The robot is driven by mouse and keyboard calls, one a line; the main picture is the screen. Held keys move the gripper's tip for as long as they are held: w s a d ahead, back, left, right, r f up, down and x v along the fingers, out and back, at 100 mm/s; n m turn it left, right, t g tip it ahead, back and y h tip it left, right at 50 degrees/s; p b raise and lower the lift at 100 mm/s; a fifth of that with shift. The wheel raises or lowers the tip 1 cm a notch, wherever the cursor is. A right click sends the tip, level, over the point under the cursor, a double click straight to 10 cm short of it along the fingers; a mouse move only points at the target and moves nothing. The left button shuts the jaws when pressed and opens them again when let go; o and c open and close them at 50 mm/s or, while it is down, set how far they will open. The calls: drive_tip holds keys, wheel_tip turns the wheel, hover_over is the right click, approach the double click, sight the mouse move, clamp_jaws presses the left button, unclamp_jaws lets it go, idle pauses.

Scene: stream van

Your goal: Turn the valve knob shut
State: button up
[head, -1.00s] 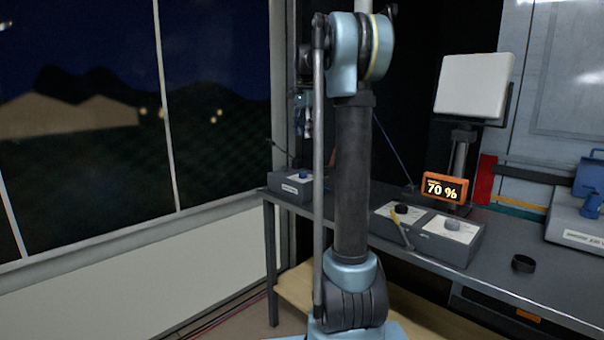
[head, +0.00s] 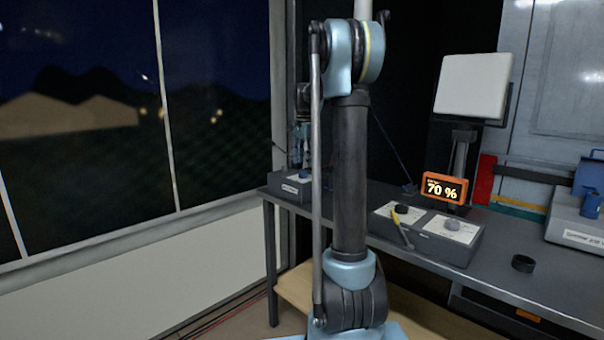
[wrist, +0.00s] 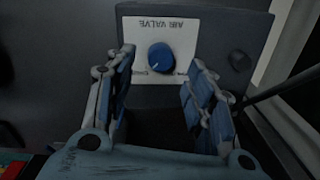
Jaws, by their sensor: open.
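The valve knob (wrist: 161,57) is a round blue knob with a pale pointer line on a white plate. The plate reads AIR VALVE, upside down in the wrist view. It sits on a grey box (head: 288,190) at the far left end of the bench. My gripper (wrist: 161,64) is open, with one finger on each side of the knob in the wrist view. A gap shows between each finger and the knob; whether the fingertips are down at knob height I cannot tell. In the head view my gripper (head: 303,160) is just above the box, partly hidden by my arm.
An orange display (head: 445,188) reads 70 %. A loose black ring (head: 523,263) lies farther right. A window frame (head: 281,100) stands close to the left.

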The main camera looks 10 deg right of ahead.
sight(303, 172)
drive_tip(key=shift+w+f, duration=0.1)
drive_tip(key=shift+f, duration=2.35)
drive_tip(key=shift+c, duration=0.5)
drive_tip(key=c, duration=1)
drive_tip(key=shift+a, duration=0.15)
